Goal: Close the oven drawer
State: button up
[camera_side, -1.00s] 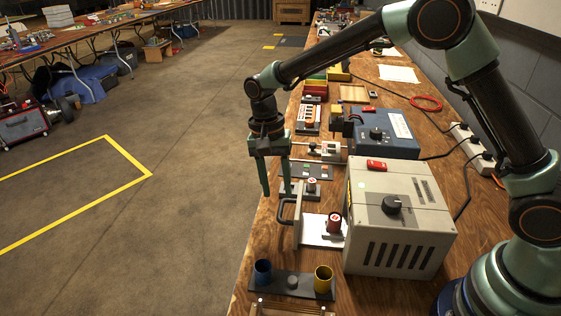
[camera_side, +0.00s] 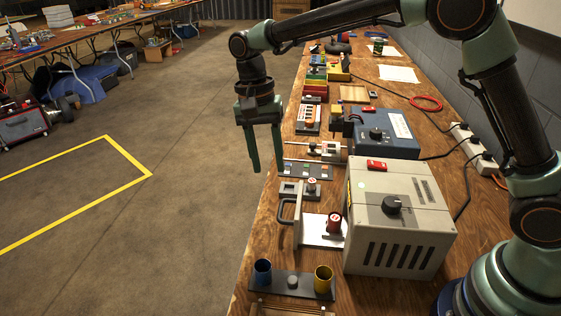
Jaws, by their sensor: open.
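The oven (camera_side: 400,225) is a light grey box with a black knob and dark vents, standing on the wooden bench. Its drawer (camera_side: 312,228) is pulled out to the left, with a dark handle (camera_side: 284,210) on its front. A red-topped cylinder (camera_side: 334,222) stands on the drawer's tray. My gripper (camera_side: 266,168) is open and empty, fingers pointing down. In the picture it is above and left of the handle, by the bench's left edge, apart from the drawer.
A rack with a blue cup (camera_side: 263,271) and a yellow cup (camera_side: 323,279) lies in front of the drawer. A blue box (camera_side: 383,135) stands behind the oven. Small fixtures line the bench behind the drawer. Left of the bench is open floor (camera_side: 180,220).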

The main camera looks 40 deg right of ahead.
aim_at(279, 213)
jog(key=f, duration=0.4)
jog(key=s+d+f, duration=0.1)
jog(key=f, duration=0.7)
jog(key=shift+s+d, duration=0.15)
jog(key=shift+s, duration=0.2)
jog(key=shift+c, duration=0.3)
grip_shut()
jog(key=shift+r, duration=0.1)
dwell(0.6)
